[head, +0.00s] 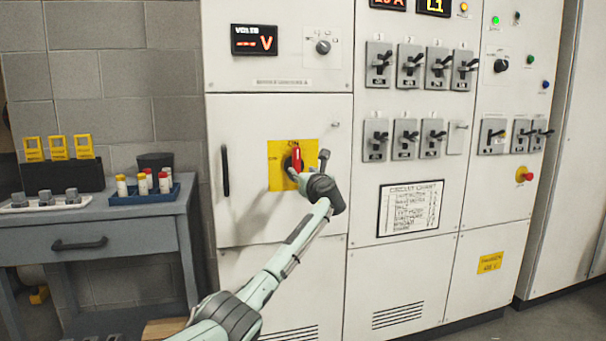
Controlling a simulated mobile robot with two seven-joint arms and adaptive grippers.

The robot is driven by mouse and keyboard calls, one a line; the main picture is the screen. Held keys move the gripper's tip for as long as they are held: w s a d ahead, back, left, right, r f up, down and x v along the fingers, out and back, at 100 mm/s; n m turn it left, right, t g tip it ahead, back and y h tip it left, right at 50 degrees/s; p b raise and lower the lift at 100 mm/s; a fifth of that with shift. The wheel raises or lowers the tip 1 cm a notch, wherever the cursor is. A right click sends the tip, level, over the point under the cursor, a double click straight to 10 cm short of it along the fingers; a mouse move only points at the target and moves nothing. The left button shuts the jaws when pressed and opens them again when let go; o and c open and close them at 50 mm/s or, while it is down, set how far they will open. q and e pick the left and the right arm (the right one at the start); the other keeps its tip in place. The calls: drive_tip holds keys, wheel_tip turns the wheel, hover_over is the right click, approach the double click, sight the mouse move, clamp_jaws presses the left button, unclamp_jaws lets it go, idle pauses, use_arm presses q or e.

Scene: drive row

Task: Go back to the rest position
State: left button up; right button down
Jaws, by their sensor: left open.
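The red rotary handle (297,158) sits on a yellow plate (279,178) on the left cabinet door. It points about upright, toward the lettering at the plate's top that seems to read ON. My left gripper (309,168) is in front of the plate's lower right part, close to the handle. It is open, one finger standing up right of the handle; the other is hard to make out against the dark hub. I cannot tell whether it touches the handle. My left arm reaches up from the bottom of the view. My right gripper is not in view.
A grey table (110,238) stands left of the cabinet, with a blue tray (145,196) of capped cylinders, a white tray (18,208) and yellow tags (58,147). Several toggle switches (378,66), a red emergency button (525,174) and a circuit chart (410,207) are on the right panels.

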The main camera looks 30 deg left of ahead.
use_arm(q)
drive_tip(key=s+d+f+n+g+h, duration=0.1)
drive_tip(key=s+d+f+n+h, duration=0.25)
drive_tip(key=f, duration=0.95)
drive_tip(key=s+d+f+n+g+h, duration=0.1)
drive_tip(key=s+d+f+n, duration=0.35)
drive_tip(key=f, duration=0.85)
drive_tip(key=s+d+f+n+g+h, duration=0.1)
drive_tip(key=s+d+f+n+h, duration=0.15)
drive_tip(key=s+d+f, duration=0.8)
drive_tip(key=s+d+f+n+g+h, duration=0.2)
drive_tip(key=s+f+n, duration=0.2)
drive_tip(key=s+f, duration=0.3)
drive_tip(key=s+d+f+n+g+h, duration=0.1)
drive_tip(key=s+d+f+n, duration=0.2)
drive_tip(key=s, duration=1.2)
drive_tip(key=s+d+f+n+g+h, duration=0.2)
drive_tip(key=s+f+n, duration=0.5)
drive_tip(key=s+f, duration=0.4)
drive_tip(key=shift+s+d+f+g+h, duration=0.25)
drive_tip(key=shift+f+g+h, duration=0.05)
drive_tip(key=shift+f, duration=0.35)
